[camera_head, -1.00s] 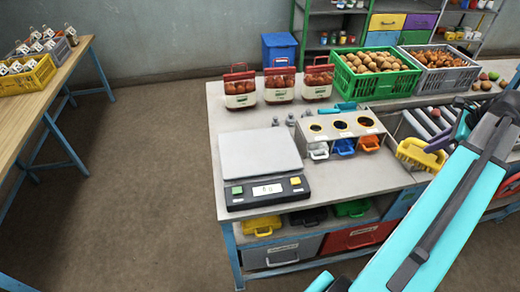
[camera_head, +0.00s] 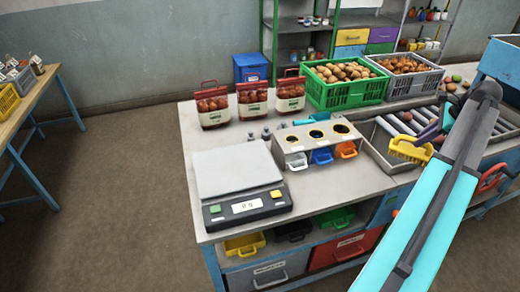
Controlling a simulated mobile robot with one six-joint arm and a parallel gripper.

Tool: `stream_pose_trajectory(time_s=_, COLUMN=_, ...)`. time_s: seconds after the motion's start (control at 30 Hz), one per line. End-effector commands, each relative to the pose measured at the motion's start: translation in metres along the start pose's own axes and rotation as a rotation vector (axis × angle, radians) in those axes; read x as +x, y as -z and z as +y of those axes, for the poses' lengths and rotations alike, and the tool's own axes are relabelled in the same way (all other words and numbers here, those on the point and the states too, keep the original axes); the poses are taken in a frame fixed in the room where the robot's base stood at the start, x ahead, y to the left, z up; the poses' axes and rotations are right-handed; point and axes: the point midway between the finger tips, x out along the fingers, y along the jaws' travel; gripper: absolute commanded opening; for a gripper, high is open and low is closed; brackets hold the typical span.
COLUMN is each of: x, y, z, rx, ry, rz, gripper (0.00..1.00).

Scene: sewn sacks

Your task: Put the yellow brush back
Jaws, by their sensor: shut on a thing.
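The yellow brush (camera_head: 409,151) is in the right half of the head view, with its bristles hanging down. It shows above the grey-walled sorting tray (camera_head: 369,152) at the right of the bench; whether it touches the tray is not clear. My gripper (camera_head: 427,137), with dark purple fingers, is shut on the brush from the right. My turquoise arm hides part of the area behind it.
The bench holds a scale (camera_head: 238,178), a holder with round holes (camera_head: 318,136) and coloured scoops, red-handled bags of produce (camera_head: 250,101), a green potato crate (camera_head: 346,92) and a grey crate (camera_head: 408,83). Floor at left is clear.

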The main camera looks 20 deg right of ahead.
Motion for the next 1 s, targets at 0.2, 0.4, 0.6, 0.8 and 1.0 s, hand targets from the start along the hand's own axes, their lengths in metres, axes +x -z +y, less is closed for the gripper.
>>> stream_pose_trajectory(time_s=0.2, x=0.013, y=0.025, z=-0.037, rx=-0.006, ry=-0.003, rz=-0.002, gripper=0.0)
stream_pose_trajectory(time_s=0.4, x=0.019, y=0.042, z=-0.063, rx=-0.013, ry=-0.006, rz=-0.004, gripper=0.0)
stream_pose_trajectory(time_s=0.6, x=0.022, y=0.05, z=-0.075, rx=-0.016, ry=-0.007, rz=-0.005, gripper=0.0)
stream_pose_trajectory(time_s=0.8, x=0.021, y=0.051, z=-0.077, rx=-0.017, ry=-0.007, rz=-0.006, gripper=0.0)
stream_pose_trajectory(time_s=1.0, x=0.021, y=0.051, z=-0.076, rx=-0.017, ry=-0.007, rz=-0.005, gripper=0.0)
